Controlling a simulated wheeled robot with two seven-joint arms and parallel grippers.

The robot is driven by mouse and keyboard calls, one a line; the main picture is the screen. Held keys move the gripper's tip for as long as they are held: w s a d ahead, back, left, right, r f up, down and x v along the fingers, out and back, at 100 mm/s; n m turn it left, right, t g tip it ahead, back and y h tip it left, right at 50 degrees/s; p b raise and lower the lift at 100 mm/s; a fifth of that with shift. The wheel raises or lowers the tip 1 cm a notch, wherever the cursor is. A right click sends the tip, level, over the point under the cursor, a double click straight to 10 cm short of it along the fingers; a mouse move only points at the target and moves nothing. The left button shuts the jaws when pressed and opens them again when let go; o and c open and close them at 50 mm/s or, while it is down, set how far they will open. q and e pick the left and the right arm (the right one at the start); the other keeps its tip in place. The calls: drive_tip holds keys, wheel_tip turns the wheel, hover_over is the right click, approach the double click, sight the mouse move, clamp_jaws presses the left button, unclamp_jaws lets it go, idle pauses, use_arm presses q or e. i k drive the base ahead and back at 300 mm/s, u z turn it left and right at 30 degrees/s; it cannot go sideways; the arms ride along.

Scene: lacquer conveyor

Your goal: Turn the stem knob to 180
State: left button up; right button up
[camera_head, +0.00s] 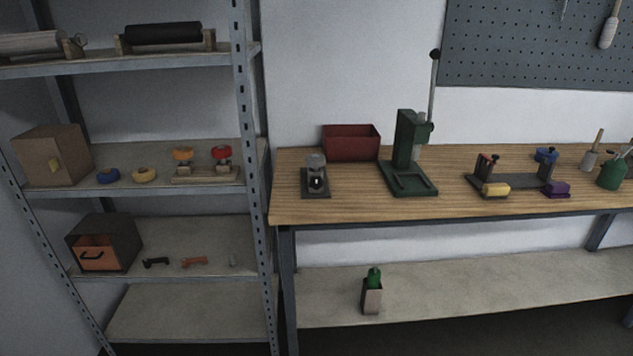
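No part is clearly marked as the stem knob, and I cannot read any angle or scale. A small device (316,184) with a round grey knob-like top (316,160) stands on a dark base at the left end of the wooden bench. An orange-yellow knob-like piece (182,153) and a red one (221,152) stand side by side on a wooden base (205,175) on the middle shelf. Neither of my grippers is in view.
A red bin (351,142) and a green press (408,160) with an upright lever stand on the wooden bench (340,211). A dark fixture (515,172) with yellow and purple blocks is to the right. The metal shelf post (243,110) stands left of the bench. The bench's front strip is clear.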

sight(315, 183)
drive_tip(key=u, duration=0.5)
drive_tip(key=k, duration=0.6)
drive_tip(key=u, duration=0.65)
drive_tip(key=i, duration=1.35)
drive_tip(key=z, duration=0.7)
